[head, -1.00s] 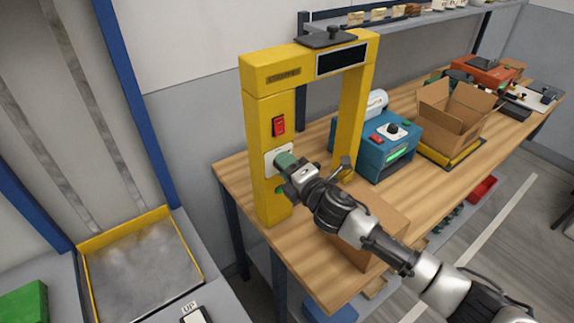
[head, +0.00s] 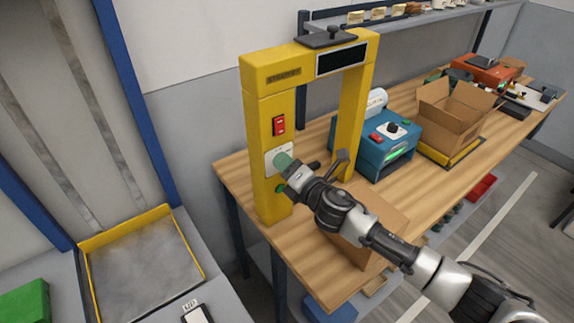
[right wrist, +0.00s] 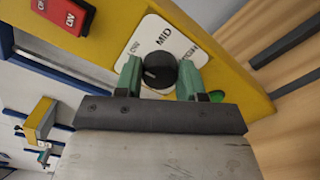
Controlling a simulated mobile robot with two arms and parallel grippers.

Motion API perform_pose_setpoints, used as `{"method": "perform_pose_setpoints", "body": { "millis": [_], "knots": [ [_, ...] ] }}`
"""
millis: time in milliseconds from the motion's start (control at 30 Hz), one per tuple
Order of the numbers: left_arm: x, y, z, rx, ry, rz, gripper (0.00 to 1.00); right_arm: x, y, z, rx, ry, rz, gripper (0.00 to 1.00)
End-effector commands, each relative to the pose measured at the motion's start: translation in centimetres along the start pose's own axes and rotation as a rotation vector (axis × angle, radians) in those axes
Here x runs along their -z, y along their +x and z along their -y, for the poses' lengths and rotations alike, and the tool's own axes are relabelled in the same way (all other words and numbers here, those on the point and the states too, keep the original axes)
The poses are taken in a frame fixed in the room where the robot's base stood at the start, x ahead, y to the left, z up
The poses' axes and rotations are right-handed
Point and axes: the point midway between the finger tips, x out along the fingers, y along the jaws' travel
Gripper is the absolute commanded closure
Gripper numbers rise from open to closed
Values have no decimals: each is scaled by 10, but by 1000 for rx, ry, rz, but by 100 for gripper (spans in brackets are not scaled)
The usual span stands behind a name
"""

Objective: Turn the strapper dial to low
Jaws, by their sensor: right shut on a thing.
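The yellow strapper (head: 270,130) is an arch on the wooden bench. Its black dial (right wrist: 160,70) sits on a white plate (right wrist: 172,32) on the front post; the plate (head: 271,165) also shows in the head view. The plate reads MID at its middle mark, with smaller, blurred words either side. A pale mark on the dial faces the left side of the wrist picture, but the exact setting is hard to read. My right gripper (head: 283,160) is shut on the dial, a green finger on each side; in the head view it hides the dial. My left gripper is not in view.
A red switch (head: 279,125) is above the dial plate and a green button (head: 281,188) below it. A cardboard box (head: 362,232) is behind my right arm. A blue machine (head: 375,150) and an open carton (head: 455,115) stand farther right.

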Motion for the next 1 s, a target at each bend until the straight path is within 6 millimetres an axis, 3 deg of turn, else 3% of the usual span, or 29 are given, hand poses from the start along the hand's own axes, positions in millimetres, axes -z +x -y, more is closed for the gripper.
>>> {"method": "perform_pose_setpoints", "body": {
  "millis": [67,100,267,667,1000],
  "knots": [
    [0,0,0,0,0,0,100,1,0,1,2,-3,-1,84],
    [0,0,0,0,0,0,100,1,0,1,2,-3,-1,59],
    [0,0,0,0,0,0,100,0,0,1,2,-2,-1,36],
    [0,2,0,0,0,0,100,0,-9,2,1,-1,0,36],
    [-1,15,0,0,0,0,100,1,-70,4,2,-1,-2,36]
  ]
}}
